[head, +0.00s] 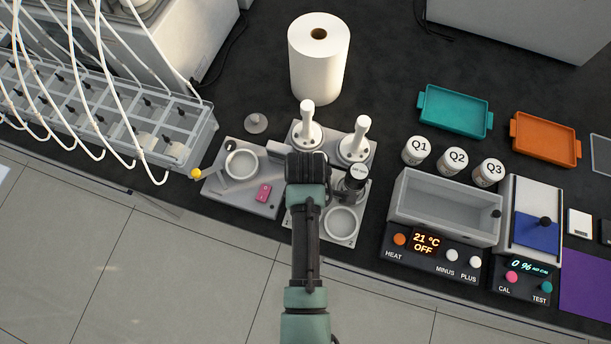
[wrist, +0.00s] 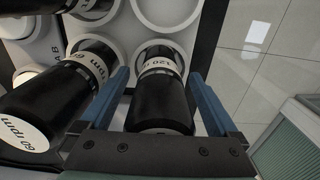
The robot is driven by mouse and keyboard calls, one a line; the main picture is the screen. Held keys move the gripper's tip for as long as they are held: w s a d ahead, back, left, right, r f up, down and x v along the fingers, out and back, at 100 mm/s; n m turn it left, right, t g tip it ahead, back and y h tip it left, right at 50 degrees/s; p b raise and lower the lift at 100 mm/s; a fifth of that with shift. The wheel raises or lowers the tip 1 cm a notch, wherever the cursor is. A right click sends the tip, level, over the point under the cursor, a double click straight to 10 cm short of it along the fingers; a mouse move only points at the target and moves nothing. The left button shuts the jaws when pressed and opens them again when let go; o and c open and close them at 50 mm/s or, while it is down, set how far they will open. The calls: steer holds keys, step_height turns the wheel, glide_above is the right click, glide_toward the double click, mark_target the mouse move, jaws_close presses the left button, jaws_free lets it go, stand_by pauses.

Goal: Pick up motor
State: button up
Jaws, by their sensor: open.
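My gripper (wrist: 159,74) is open in the wrist view, its two blue fingers on either side of a black cylindrical motor (wrist: 162,105) with a white band reading "120 rpm". I cannot tell whether the fingers touch it. A second black motor (wrist: 45,108), labelled "60 rpm", leans into view outside the left finger. In the head view, my gripper (head: 307,165) is over the grey holder plates and hides what is beneath it. A dark motor with a white lettered cap (head: 353,184) shows just to its right.
White-handled pieces (head: 307,124) stand behind my gripper, with a paper roll (head: 318,65) farther back. A grey plate with a pink item (head: 263,193) lies left. Jars Q1 to Q3 (head: 416,150) and a heating bath (head: 442,219) stand right. Tubed reactors (head: 160,112) fill the left.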

steer(key=shift+f, duration=0.35)
steer(key=shift+c, duration=0.2)
jaws_close()
